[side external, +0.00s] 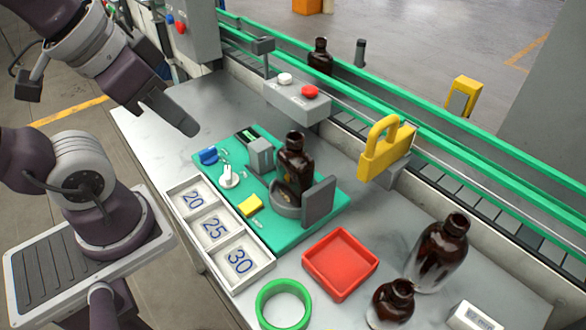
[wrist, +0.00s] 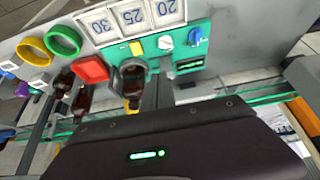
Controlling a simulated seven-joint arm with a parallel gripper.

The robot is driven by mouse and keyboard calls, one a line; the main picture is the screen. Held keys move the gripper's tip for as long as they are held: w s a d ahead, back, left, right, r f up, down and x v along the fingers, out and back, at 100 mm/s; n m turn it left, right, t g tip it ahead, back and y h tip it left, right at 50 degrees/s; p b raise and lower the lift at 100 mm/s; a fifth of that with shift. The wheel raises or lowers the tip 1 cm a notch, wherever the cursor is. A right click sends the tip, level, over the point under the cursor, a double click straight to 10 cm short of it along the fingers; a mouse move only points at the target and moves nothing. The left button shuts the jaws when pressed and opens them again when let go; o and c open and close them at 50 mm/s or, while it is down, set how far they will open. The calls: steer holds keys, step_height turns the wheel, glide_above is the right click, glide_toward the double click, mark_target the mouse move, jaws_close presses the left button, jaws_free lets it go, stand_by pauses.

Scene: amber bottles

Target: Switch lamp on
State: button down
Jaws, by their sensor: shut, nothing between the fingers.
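A green panel (side external: 285,236) lies on the grey bench and carries a blue knob (side external: 208,155), a white knob (side external: 229,177), a yellow button (side external: 250,205) and a grey block (side external: 261,154). I cannot tell which control belongs to the lamp, and no lit lamp is evident. A brown bottle (side external: 294,158) stands upright in a round grey holder (side external: 285,207) beside an upright grey plate (side external: 319,201). My gripper (side external: 186,124) is shut and empty, raised above the bench, apart from the panel. The wrist view shows the white knob (wrist: 165,43) and blue knob (wrist: 195,36).
A tray marked 20, 25, 30 (side external: 222,221) borders the panel. A red tray (side external: 340,263), a green ring (side external: 283,304) and two brown bottles (side external: 441,250) stand to the right. A yellow padlock shape (side external: 386,150) and a box with red and white buttons (side external: 297,101) line the conveyor side.

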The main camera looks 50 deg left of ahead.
step_height(320, 180, down, 6)
steer(key=w+d+m+g+y, duration=0.15)
steer(key=m+g+y, duration=0.4)
steer(key=m, duration=0.55)
steer(key=w+d+r+m+t+h, duration=0.1)
steer(key=w+d+r+m+h, duration=0.2)
steer(key=d+r+m+h, duration=0.1)
step_height(320, 180, up, 2)
steer(key=m+h, duration=0.1)
steer(key=m, duration=0.2)
steer(key=shift+t+h, duration=0.25)
